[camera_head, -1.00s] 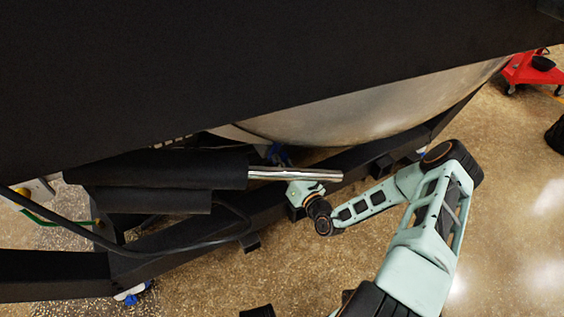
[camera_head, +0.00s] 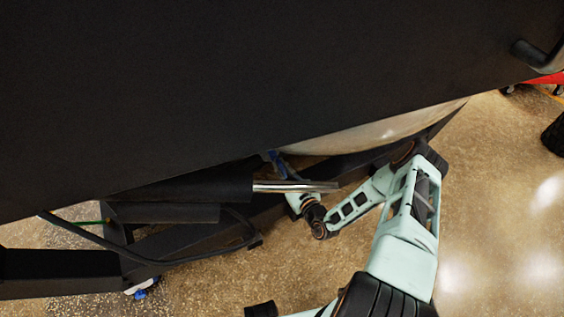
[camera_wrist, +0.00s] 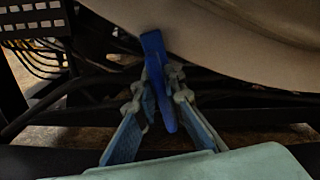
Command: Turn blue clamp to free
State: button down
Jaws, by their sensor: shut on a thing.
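The blue clamp (camera_wrist: 153,50) is a long blue bar in the middle of the wrist view, slightly tilted, with its upper end against the pale curved vessel. My gripper (camera_wrist: 160,85) has one finger on each side of the bar and is shut on it. In the head view a small blue part of the clamp (camera_head: 276,160) shows below the vessel. There my gripper is mostly hidden behind the shiny metal rod (camera_head: 295,186).
The large black furnace panel (camera_head: 250,80) fills the top of the head view. A black frame beam (camera_head: 190,240) and a dark cable (camera_head: 160,262) run below it. Wires and a connector block (camera_wrist: 35,20) are at the wrist view's upper left. Open floor (camera_head: 490,220) lies to the right.

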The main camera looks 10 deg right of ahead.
jog(key=n, duration=0.1)
jog(key=n+p, duration=0.1)
jog(key=n, duration=0.1)
jog(key=n+p, duration=0.1)
jog(key=shift+s+a+f+n, duration=0.1)
jog(key=shift+s+a+n, duration=0.05)
jog(key=shift+a+n, duration=0.15)
jog(key=n, duration=0.1)
jog(key=n+p, duration=0.1)
jog(key=n, duration=0.1)
jog(key=n+p, duration=0.1)
jog(key=n, duration=0.1)
jog(key=shift+f, duration=0.3)
jog(key=shift+n, duration=0.3)
jog(key=c, duration=2)
grip_release()
jog(key=v, duration=1.2)
jog(key=shift+r, duration=0.1)
